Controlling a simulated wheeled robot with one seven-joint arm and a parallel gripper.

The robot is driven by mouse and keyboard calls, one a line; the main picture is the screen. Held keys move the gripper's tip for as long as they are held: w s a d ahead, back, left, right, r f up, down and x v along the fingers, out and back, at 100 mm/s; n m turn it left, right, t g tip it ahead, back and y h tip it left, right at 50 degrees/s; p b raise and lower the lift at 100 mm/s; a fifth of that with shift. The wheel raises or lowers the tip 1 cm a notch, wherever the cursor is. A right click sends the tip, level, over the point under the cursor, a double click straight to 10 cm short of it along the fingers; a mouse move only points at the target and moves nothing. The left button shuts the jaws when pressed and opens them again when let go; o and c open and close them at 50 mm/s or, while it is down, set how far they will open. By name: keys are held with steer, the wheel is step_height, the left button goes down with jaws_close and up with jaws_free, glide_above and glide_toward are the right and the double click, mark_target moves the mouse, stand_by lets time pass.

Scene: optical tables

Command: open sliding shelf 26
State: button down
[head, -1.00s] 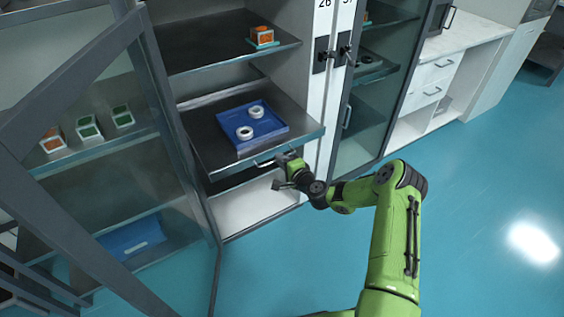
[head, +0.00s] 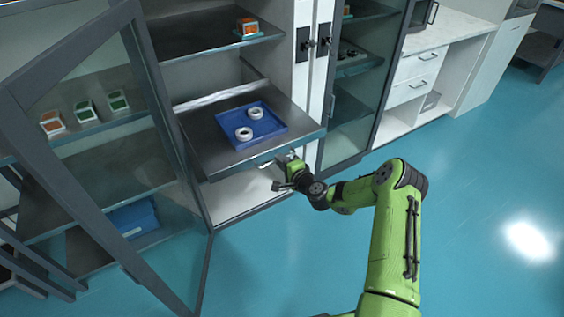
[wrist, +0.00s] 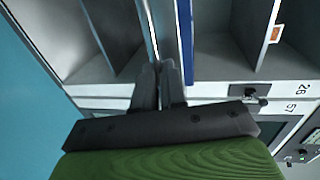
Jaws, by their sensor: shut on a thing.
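The sliding shelf (head: 205,150) is a grey metal shelf that stands part way out of the cabinet. It carries a blue tray (head: 270,128) with two white rings (head: 254,112). My gripper (head: 284,167) is at the shelf's front edge, shut on its handle (head: 266,164). In the wrist view my gripper (wrist: 160,72) has its fingers close together at the shelf's front bar; the fingers hide the grip itself. The label 26 (wrist: 301,90) shows on the cabinet frame in the wrist view.
An open glass door (head: 95,150) stands to the left of the shelf. A fixed upper shelf (head: 205,38) holds an orange-and-white box (head: 246,28). A closed glass cabinet (head: 352,110) is to the right. The blue floor (head: 470,210) in front is clear.

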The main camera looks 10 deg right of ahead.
steer(key=c, duration=1.2)
jaws_free()
steer(key=v, duration=1.5)
steer(key=shift+s+d, duration=0.1)
steer(key=shift+s, duration=0.25)
